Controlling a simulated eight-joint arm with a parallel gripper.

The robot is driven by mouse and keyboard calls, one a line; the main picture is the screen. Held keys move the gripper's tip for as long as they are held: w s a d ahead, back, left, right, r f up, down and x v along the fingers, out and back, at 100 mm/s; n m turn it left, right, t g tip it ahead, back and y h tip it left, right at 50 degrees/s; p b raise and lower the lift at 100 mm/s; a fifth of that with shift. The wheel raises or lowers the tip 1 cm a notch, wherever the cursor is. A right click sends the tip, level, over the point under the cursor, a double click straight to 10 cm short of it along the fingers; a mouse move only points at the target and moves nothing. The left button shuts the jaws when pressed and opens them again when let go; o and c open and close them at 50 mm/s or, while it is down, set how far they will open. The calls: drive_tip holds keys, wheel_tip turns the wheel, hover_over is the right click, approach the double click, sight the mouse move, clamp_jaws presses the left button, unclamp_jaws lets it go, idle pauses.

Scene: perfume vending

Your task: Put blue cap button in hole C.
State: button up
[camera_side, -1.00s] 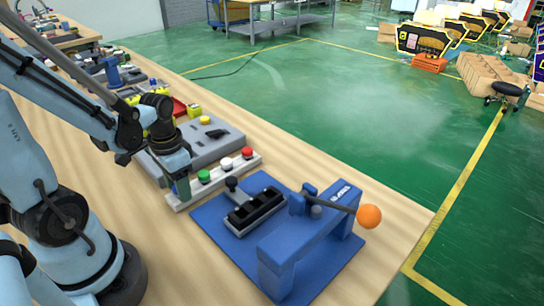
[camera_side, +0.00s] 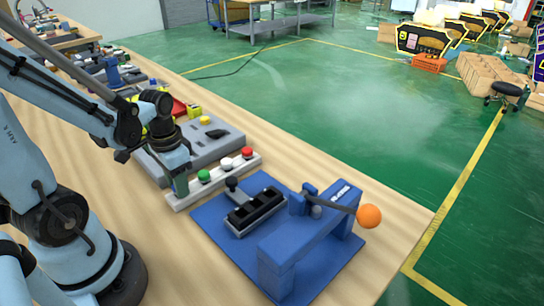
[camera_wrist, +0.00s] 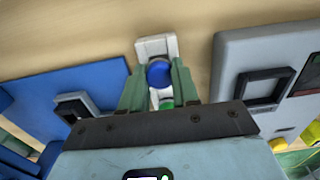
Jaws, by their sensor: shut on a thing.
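The blue cap button (camera_wrist: 160,74) shows in the wrist view between the two fingers of my gripper (camera_wrist: 159,82), which is shut on it. In the side view my gripper (camera_side: 181,184) is low at the left end of the white button rack (camera_side: 256,160), and the blue button is hidden there. A black block with holes (camera_side: 257,210) sits on the blue press fixture's base (camera_side: 216,232); part of the block also shows in the wrist view (camera_wrist: 72,108). I cannot read which hole is C.
Green (camera_side: 204,175), white (camera_side: 227,163) and red (camera_side: 247,152) buttons stand on the rack. The press frame (camera_side: 300,240) has a lever with an orange ball (camera_side: 369,216). A grey box (camera_side: 220,140) stands behind the rack.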

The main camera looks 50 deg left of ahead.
drive_tip(key=shift+r, duration=2.2)
drive_tip(key=w+d+r, duration=0.2)
drive_tip(key=w+d, duration=0.1)
drive_tip(key=d, duration=0.5)
drive_tip(key=w+d+r, duration=0.3)
drive_tip(key=d, duration=0.5)
drive_tip(key=shift+a+f, duration=0.15)
drive_tip(key=shift+f, duration=1.5)
drive_tip(key=shift+a+f, duration=0.1)
drive_tip(key=shift+f, duration=1.5)
drive_tip(key=shift+f, duration=0.75)
drive_tip(key=o, duration=1.5)
